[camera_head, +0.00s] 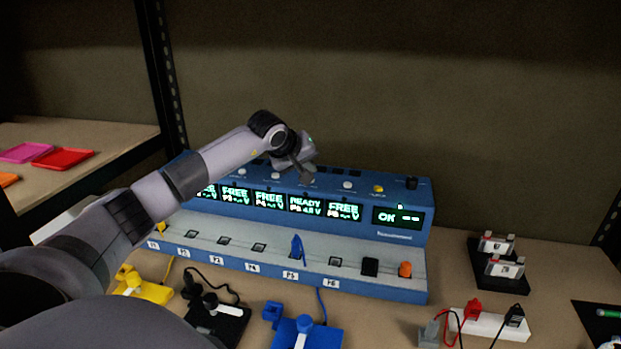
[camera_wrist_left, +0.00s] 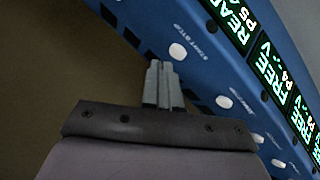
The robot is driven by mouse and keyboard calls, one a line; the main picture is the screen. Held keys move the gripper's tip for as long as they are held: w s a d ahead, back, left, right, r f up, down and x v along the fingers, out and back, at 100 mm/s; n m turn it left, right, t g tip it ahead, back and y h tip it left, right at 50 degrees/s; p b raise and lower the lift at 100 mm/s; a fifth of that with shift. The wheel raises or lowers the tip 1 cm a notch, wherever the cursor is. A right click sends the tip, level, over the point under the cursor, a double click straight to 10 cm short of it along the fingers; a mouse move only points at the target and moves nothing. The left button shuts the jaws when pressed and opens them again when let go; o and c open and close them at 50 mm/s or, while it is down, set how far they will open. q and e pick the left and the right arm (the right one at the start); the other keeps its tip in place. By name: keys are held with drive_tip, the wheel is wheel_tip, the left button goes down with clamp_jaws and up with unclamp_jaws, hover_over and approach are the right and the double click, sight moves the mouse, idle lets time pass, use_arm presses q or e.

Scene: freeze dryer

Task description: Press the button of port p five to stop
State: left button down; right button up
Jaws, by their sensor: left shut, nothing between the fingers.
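The blue multi-port device (camera_head: 330,268) stands on the bench, with a row of white round buttons along its top. Its P5 display (camera_head: 306,205) reads READY and also shows in the left wrist view (camera_wrist_left: 238,18). The white button in line with it, the P5 button (camera_wrist_left: 178,51), is labelled START STOP; in the head view my gripper hides it. A blue plug (camera_head: 297,247) stands in the P5 slot. My left gripper (camera_wrist_left: 159,66) is shut and empty, its tips just beside the P5 button in the wrist picture; contact cannot be told. My right gripper is not in view.
A neighbouring white button (camera_wrist_left: 224,101) lies close to the fingers. A yellow button (camera_head: 378,189) is farther right. Blue (camera_head: 308,333) and yellow (camera_head: 150,288) stands, a white block with leads (camera_head: 490,325) and a black holder (camera_head: 497,270) occupy the bench.

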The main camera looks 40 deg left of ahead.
use_arm(q)
wheel_tip(320, 180, up, 6)
drive_tip(key=p, duration=0.4)
idle(0.3)
idle(0.6)
